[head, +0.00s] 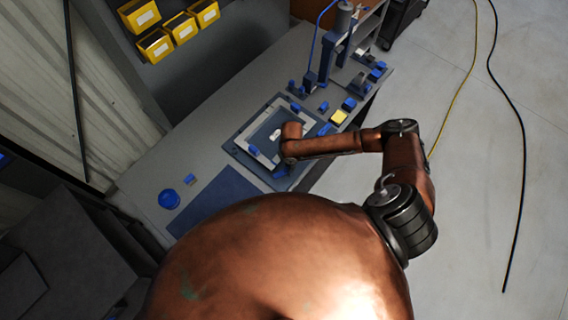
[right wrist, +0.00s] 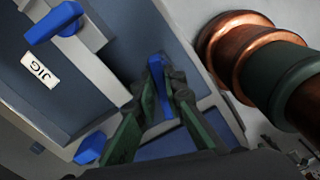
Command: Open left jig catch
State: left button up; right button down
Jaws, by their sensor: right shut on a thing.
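The jig frame (head: 244,147) is a pale rectangular frame on a dark blue-grey base on the bench. It has a white JIG label (right wrist: 40,70) and blue catches around it. One blue catch (right wrist: 157,78) stands between the green-padded fingers of my right gripper (right wrist: 162,92), which is shut on it. Another blue catch (right wrist: 55,22) lies across the frame near the label, and it also shows in the head view (head: 253,151). In the head view my right arm covers part of the jig and hides most of the gripper. My left gripper is not in view.
A blue mat (head: 215,200) and a round blue dish (head: 169,199) lie at the near left. Yellow bins (head: 155,46) hang at the back left.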

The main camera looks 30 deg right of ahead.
jog(key=shift+r+n+p, duration=0.1)
jog(key=shift+n+p, duration=0.25)
jog(key=shift+n, duration=1.95)
jog(key=c, duration=1.9)
grip_release()
jog(key=shift+c, duration=0.2)
